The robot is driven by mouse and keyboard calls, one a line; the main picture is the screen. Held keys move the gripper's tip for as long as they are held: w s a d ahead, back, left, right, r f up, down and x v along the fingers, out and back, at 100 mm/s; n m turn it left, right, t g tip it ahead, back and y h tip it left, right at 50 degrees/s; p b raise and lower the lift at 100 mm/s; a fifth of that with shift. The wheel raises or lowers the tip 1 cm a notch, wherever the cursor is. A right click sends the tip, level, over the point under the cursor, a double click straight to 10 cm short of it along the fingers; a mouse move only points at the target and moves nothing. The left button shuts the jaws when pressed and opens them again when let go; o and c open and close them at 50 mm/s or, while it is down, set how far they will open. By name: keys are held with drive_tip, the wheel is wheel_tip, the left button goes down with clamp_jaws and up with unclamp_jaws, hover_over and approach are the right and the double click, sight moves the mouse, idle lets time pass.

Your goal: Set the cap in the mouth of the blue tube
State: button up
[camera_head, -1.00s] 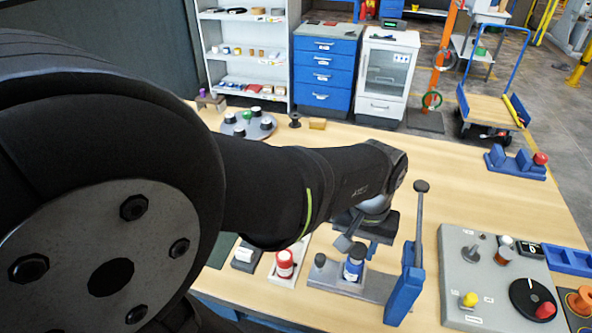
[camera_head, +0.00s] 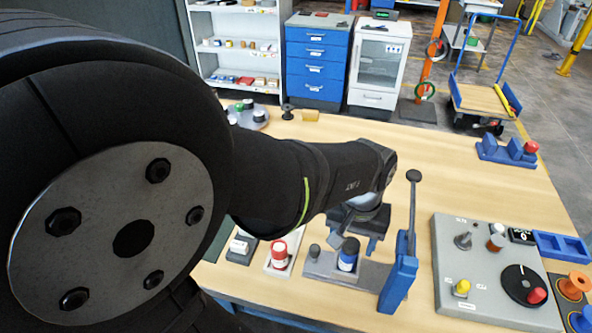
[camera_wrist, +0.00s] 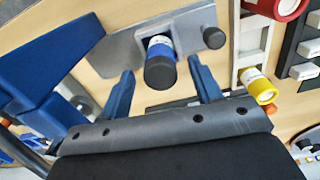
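The blue tube (camera_head: 347,262) stands upright on a grey stand (camera_head: 322,268) in the head view. Its upper end is dark. In the wrist view the tube (camera_wrist: 160,46) has a white band and a dark, round cap-like piece (camera_wrist: 160,74) at its near end. I cannot tell how deep that piece sits in the mouth. My gripper (camera_wrist: 161,66) is open. Its two blue fingers lie either side of the capped end, with visible gaps. In the head view my gripper (camera_head: 345,232) is just above the tube, its fingertips partly unclear.
A dark knob (camera_head: 314,250) stands beside the tube on the stand. A blue upright lever (camera_head: 400,275) is close on the right. A red container (camera_head: 280,252) is left. A grey control panel (camera_head: 460,270) lies further right. Bare table lies behind my gripper.

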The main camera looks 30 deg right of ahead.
sight(352, 244)
wheel_tip(352, 244, up, 18)
drive_tip(key=shift+f, duration=0.25)
idle(0.4)
drive_tip(key=shift+f, duration=0.1)
idle(0.3)
wheel_tip(352, 244, down, 17)
drive_tip(key=shift+f, duration=0.2)
drive_tip(key=shift+r, duration=0.2)
idle(0.5)
